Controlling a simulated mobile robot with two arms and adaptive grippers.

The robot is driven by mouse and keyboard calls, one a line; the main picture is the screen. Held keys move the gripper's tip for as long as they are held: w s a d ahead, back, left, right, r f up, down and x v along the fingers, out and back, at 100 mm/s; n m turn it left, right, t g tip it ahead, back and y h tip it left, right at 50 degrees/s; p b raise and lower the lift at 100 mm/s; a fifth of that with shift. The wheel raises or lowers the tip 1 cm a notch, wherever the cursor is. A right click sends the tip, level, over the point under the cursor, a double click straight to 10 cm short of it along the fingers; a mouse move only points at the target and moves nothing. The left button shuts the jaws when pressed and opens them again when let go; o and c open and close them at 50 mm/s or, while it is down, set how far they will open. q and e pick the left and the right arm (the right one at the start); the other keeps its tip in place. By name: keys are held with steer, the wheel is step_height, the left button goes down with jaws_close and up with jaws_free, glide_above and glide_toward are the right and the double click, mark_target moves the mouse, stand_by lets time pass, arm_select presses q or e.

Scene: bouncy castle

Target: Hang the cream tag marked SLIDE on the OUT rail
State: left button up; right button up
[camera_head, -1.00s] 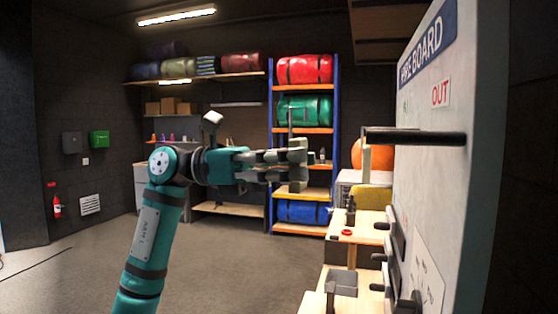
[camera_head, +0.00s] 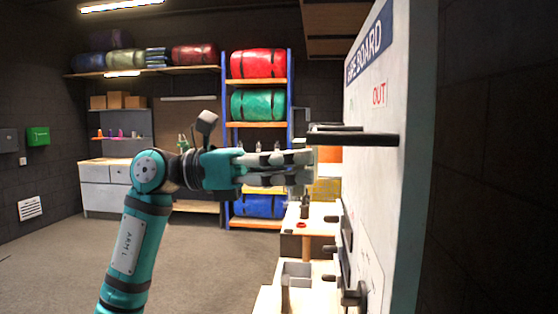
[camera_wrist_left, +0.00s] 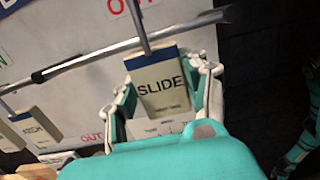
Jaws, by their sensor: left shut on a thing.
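My left gripper (camera_head: 308,170) is shut on the cream tag marked SLIDE (camera_wrist_left: 160,84), which shows upright between its fingers in the left wrist view. In the head view the gripper is just below the ends of the dark rails (camera_head: 352,139) that stick out from the board; I cannot make out the tag there. In the wrist view a thin bar (camera_wrist_left: 137,22) reaches down to the tag's top edge; I cannot tell whether the tag is on it. The red OUT label (camera_head: 379,94) is on the board above the rails.
The pale board (camera_head: 385,180) stands close on the right. In the wrist view another cream tag (camera_wrist_left: 37,127) hangs at left, near a long bar (camera_wrist_left: 125,47). A wooden bench (camera_head: 300,246) with a grey tray (camera_head: 297,272) is below. Open floor lies left.

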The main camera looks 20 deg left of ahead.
arm_select(q)
steer(key=shift+w+d+f+b, duration=0.15)
steer(key=shift+d+f+b, duration=0.25)
steer(key=shift+d+f, duration=0.2)
steer(key=shift+w+d+f+b, duration=0.15)
steer(key=shift+d+f+b, duration=0.2)
steer(key=shift+d+f, duration=0.15)
steer(key=o, duration=1.3)
steer(key=shift+o, duration=0.2)
steer(key=shift+a, duration=0.1)
